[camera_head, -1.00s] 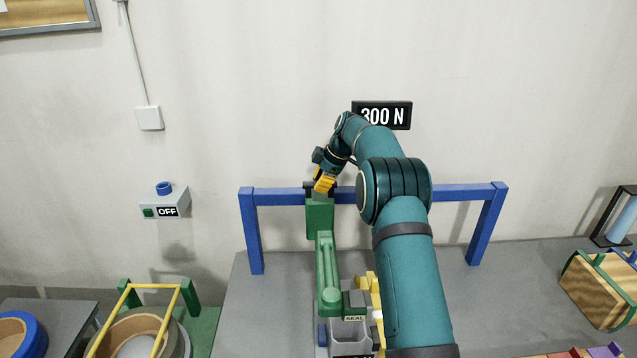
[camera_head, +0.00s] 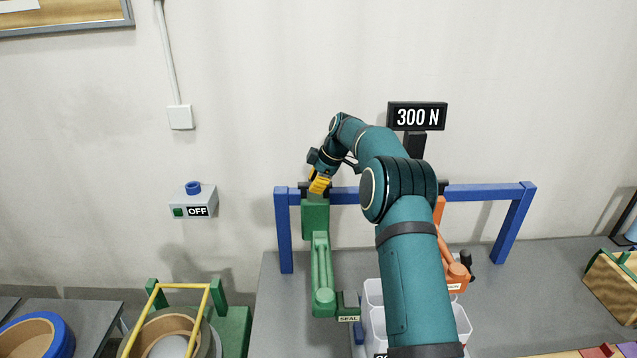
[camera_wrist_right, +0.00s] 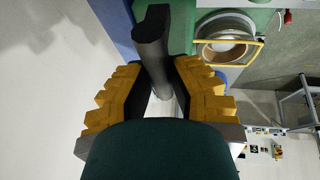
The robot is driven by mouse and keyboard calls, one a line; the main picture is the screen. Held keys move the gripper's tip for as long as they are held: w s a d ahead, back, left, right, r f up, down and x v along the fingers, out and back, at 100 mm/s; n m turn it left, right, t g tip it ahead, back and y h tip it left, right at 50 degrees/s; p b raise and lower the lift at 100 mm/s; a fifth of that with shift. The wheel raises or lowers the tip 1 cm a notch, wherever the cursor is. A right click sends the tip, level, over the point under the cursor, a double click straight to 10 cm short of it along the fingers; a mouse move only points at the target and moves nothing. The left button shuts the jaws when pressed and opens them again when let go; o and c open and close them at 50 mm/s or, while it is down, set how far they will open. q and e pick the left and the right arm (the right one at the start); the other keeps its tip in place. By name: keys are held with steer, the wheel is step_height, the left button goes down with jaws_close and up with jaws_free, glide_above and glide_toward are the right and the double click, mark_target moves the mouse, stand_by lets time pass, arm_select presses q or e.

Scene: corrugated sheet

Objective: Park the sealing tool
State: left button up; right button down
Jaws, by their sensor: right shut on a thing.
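The green sealing tool (camera_head: 314,218), with a SEAL label at its lower end, hangs from the blue rail (camera_head: 374,194) near the rail's left post. My right gripper (camera_head: 319,187) is at the top of the tool, at rail height. In the right wrist view its yellow fingers (camera_wrist_right: 160,85) are shut on the dark bar-like handle (camera_wrist_right: 152,45) of the tool. My right arm covers the middle of the rail and part of the bench. My left gripper is not in view.
An orange tool (camera_head: 455,272) is partly hidden behind my arm. Pale bins (camera_head: 374,325) stand below on the grey bench (camera_head: 290,325). A display (camera_head: 417,116) reads 300 N. A switch box (camera_head: 193,203) reads OFF. A wooden crate (camera_head: 612,290) is at the right.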

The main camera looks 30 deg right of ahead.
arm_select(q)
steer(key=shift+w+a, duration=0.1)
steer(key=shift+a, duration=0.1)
arm_select(e)
steer(key=shift+w+a+f, duration=0.2)
steer(key=shift+a, duration=0.35)
steer(key=c, duration=1.1)
jaws_free()
steer(key=shift+o, duration=1.3)
steer(key=shift+w+a, duration=0.15)
steer(key=shift+w, duration=0.05)
steer(key=shift+s+d+r, duration=0.15)
steer(key=shift+d+r, duration=0.1)
steer(key=shift+r, duration=0.05)
steer(key=v, duration=1.1)
steer(key=shift+r, duration=0.3)
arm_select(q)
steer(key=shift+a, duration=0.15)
arm_select(e)
steer(key=shift+s+a+f, duration=0.1)
steer(key=shift+a, duration=0.05)
